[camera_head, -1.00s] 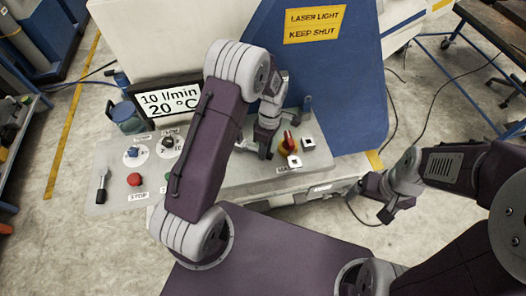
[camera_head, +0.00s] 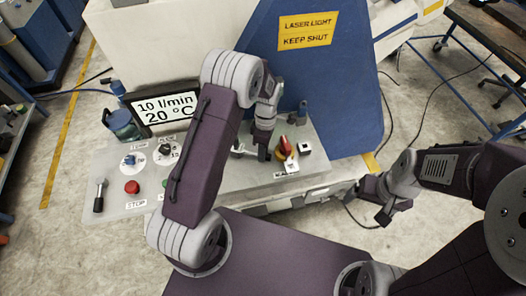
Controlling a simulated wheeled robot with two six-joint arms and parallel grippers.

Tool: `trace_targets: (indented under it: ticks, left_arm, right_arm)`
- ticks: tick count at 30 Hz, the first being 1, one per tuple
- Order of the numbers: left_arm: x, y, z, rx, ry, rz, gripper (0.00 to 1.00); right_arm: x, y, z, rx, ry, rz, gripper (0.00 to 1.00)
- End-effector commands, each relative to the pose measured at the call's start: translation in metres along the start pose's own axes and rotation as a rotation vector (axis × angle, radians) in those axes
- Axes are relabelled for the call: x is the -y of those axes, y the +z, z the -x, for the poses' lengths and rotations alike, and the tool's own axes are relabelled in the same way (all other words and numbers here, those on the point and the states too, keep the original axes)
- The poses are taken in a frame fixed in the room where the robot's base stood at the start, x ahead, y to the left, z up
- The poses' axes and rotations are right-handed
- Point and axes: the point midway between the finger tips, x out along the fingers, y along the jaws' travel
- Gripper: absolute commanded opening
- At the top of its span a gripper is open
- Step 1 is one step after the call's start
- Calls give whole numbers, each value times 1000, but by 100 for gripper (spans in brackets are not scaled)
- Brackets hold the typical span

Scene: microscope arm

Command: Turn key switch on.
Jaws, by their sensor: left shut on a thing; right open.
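The control panel (camera_head: 232,180) stands ahead of me. My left gripper (camera_head: 250,151) points down at its right half, left of the red-and-yellow rotary switch (camera_head: 285,148). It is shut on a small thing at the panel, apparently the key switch. The fingers and arm hide most of it, so I cannot tell its turned position. My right gripper (camera_head: 388,207) is open and empty, off to the right of the panel and above the floor.
A red stop button (camera_head: 131,187), a black lever (camera_head: 99,194) and dials sit on the panel's left half. A display (camera_head: 167,107) and a blue machine cover (camera_head: 335,100) rise behind.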

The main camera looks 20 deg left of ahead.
Motion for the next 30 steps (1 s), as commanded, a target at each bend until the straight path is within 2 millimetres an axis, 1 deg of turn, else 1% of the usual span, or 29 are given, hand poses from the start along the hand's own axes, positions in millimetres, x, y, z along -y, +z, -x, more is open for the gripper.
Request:
trace_targets:
  ticks: [1, 4, 5, 6, 7, 14, 17, 20, 24, 27, 30]
  left_arm:
    - [-3, 0, 3, 2, 11, 3, 0]
    - [-3, 0, 3, 2, 11, 3, 0]
    - [-3, 0, 3, 2, 11, 4, 33]
    - [-3, 0, 3, 2, 11, 3, 44]
    - [-3, 0, 3, 2, 10, 3, 46]
    - [-1, 0, 1, 1, 5, 2, 46]
    - [-2, 0, 5, 1, 6, 2, 46]
    - [-3, 0, 21, 2, 10, 2, 46]
    - [-3, 0, 54, 2, 12, 2, 46]
    - [-2, 0, 73, 2, 10, 3, 46]
    - [-2, 0, 86, 2, 9, 3, 46]
  right_arm:
    - [0, 0, 0, 0, 0, 0, 85]
    - [0, 0, 0, 0, 0, 0, 85]
    - [0, 0, 0, 0, 0, 0, 85]
    - [0, 0, 0, 0, 0, 0, 85]
    - [0, 0, 0, 0, 0, 0, 85]
    - [0, 0, 0, 0, 0, 0, 85]
    - [0, 0, -1, 0, 0, 0, 85]
    - [0, 0, -4, 0, 0, 0, 85]
    - [0, 1, -9, 0, 0, 0, 85]
    - [0, 1, -11, 0, 0, 0, 85]
    - [0, 1, -11, 0, 0, 0, 85]
